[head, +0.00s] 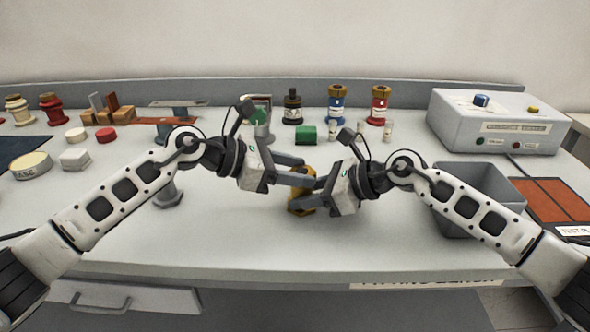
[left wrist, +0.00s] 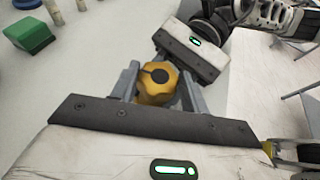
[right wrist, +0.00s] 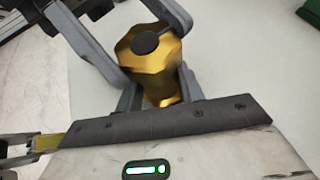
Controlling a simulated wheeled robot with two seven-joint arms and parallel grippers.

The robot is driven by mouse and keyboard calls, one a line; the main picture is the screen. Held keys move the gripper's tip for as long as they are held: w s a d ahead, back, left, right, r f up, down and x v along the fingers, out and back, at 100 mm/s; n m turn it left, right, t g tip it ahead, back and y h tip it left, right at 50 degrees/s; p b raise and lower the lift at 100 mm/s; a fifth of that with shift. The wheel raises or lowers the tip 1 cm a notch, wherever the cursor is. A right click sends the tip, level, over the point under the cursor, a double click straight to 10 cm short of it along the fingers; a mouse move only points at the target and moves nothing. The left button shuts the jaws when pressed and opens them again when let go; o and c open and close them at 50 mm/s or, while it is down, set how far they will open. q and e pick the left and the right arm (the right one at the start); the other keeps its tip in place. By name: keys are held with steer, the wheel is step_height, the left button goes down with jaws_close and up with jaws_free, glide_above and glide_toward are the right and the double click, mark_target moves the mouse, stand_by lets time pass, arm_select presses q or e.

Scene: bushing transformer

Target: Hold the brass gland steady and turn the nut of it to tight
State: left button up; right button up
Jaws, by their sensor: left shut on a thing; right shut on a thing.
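The brass gland (head: 302,207) stands upright at the middle front of the bench, mostly hidden by my grippers in the head view. Its wide faceted nut with a dark round top (left wrist: 158,80) shows in the left wrist view. In the right wrist view, the gland's brass body (right wrist: 162,88) narrows below the nut. My left gripper (head: 308,173) is shut on the nut from the left, higher up. My right gripper (head: 306,192) is shut on the lower body from the right. The exact contact of the fingers is partly hidden in the head view.
A green block (head: 306,134) lies behind the grippers, with a grey control box (head: 497,125) at the back right. A grey post (head: 168,190) stands behind my left forearm. The front bench strip is clear.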

arm_select(q)
steer(key=shift+f+m+g, duration=0.15)
steer(key=shift+m+g, duration=0.25)
steer(key=shift+g, duration=0.1)
arm_select(e)
steer(key=shift+f, duration=0.2)
arm_select(q)
steer(key=o, duration=0.7)
steer(key=shift+a, duration=0.15)
steer(key=v, duration=1.2)
steer(key=shift+f, duration=0.1)
arm_select(e)
steer(key=o, duration=0.8)
